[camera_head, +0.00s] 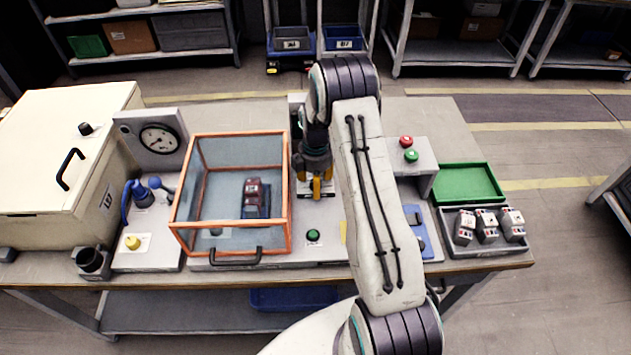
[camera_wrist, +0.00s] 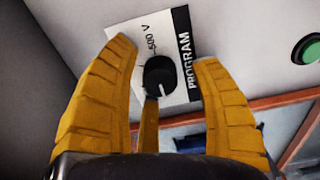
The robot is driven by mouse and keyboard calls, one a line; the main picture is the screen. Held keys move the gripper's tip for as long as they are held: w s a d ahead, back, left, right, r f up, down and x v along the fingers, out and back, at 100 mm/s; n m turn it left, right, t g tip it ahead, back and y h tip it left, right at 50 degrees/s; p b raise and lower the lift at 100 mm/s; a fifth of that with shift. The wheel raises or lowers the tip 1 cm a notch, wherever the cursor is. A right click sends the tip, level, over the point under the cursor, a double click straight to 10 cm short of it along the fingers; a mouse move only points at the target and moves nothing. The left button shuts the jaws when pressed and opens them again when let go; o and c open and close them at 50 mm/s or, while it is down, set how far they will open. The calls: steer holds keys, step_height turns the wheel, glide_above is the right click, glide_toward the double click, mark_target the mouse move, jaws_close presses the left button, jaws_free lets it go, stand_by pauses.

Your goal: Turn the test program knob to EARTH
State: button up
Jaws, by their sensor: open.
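The test program knob (camera_wrist: 159,75) is a small black round knob with a light pointer mark. It sits on a white label plate (camera_wrist: 128,50) that reads "500 V" and, on a black strip, "PROGRAM". The word EARTH does not show. My gripper (camera_wrist: 165,54) has yellow fingers, open on either side of the knob, with visible gaps to it. A further yellow finger part stands just below the knob in the wrist view. In the head view my gripper (camera_head: 317,187) points down at the bench fixture, and the knob is hidden there.
An orange-framed clear enclosure (camera_head: 180,226) with a dark red device (camera_head: 252,195) stands just left of my gripper. A green button (camera_head: 313,235) is in front. A post with red and green buttons (camera_head: 408,147), a green tray (camera_head: 495,181) and a grey parts tray (camera_head: 480,249) are right.

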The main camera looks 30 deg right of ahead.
jaws_close()
stand_by(0.3)
steer(key=shift+f+m+b, duration=0.1)
steer(key=shift+m+b, duration=0.2)
steer(key=shift+b, duration=0.05)
steer(key=shift+m+b, duration=0.55)
steer(key=shift+m, duration=0.05)
steer(key=m+b, duration=0.2)
steer(key=shift+f+m, duration=0.1)
steer(key=shift+m, duration=0.2)
steer(key=m+b, duration=0.3)
steer(key=m, duration=0.3)
steer(key=shift+s, duration=0.1)
steer(key=m+b, duration=0.2)
steer(key=m, duration=0.3)
steer(key=shift+m, duration=0.4)
steer(key=m+b, duration=0.1)
steer(key=m, duration=0.4)
steer(key=shift+m, duration=0.6)
